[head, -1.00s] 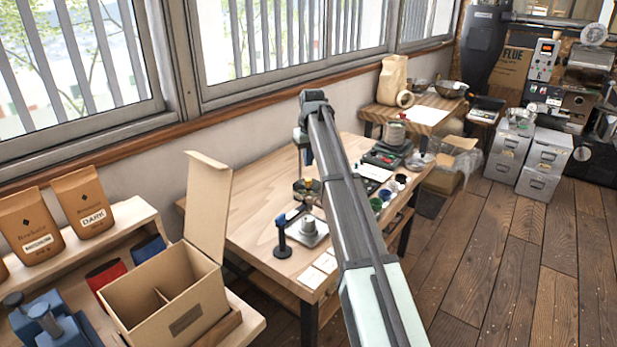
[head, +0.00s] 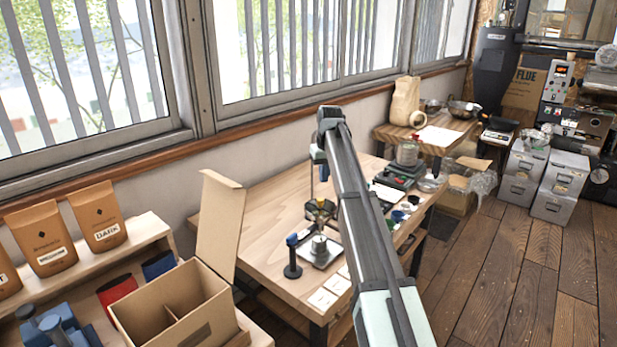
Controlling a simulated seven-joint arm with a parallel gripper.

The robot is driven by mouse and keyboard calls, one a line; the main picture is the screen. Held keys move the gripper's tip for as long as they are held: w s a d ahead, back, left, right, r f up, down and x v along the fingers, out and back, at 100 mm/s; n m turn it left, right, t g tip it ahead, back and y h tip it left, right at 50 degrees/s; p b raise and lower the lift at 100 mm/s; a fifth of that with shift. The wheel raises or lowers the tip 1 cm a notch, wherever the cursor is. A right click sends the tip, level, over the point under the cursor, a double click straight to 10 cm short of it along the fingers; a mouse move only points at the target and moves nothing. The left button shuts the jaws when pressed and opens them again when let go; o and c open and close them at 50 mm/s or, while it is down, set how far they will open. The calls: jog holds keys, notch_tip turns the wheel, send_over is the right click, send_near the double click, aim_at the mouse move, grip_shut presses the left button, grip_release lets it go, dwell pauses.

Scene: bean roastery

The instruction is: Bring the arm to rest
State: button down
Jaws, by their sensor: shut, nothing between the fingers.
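My arm reaches out over the wooden workbench (head: 262,222) from the lower right of the head view. Its far end bends down, and my gripper (head: 320,222) hangs low over the bench, small in the picture. It is shut and holds nothing. Just below it in the picture is a small metal cup (head: 319,244) on a flat scale (head: 325,257). I cannot tell how much gap there is between the fingertips and the cup.
A blue-handled tamper-like tool (head: 292,258) stands left of the scale. Pale cards (head: 322,299) lie at the bench's front edge. An open cardboard box (head: 205,330) stands at lower left. Small cups (head: 398,215) and a dark device (head: 392,176) are at right, partly behind my arm.

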jog(key=s+d+f+m+t, duration=0.2)
jog(key=d+f+m, duration=0.1)
jog(key=d+f, duration=1.7)
jog(key=s+d+f+m+h, duration=0.1)
jog(key=s+d+f, duration=0.1)
jog(key=s+f, duration=0.35)
jog(key=s+d+f+m, duration=0.1)
jog(key=s+d+f, duration=0.15)
jog(key=f, duration=0.55)
jog(key=s+a+f+g, duration=0.2)
jog(key=s+a+f, duration=0.5)
jog(key=s+f, duration=0.45)
jog(key=s+a+f+g, duration=0.3)
jog(key=s+a+f, duration=0.3)
jog(key=s+f, duration=0.6)
jog(key=s+a+f+g, duration=0.2)
jog(key=s, duration=0.9)
jog(key=s+a+f+n+g, duration=0.1)
jog(key=s+a+f, duration=0.1)
jog(key=s, duration=0.9)
jog(key=s+a+f+n+g, duration=0.1)
jog(key=s+a+f+g, duration=0.1)
jog(key=s, duration=1)
jog(key=shift+a+g+y, duration=0.3)
jog(key=shift+a, duration=0.45)
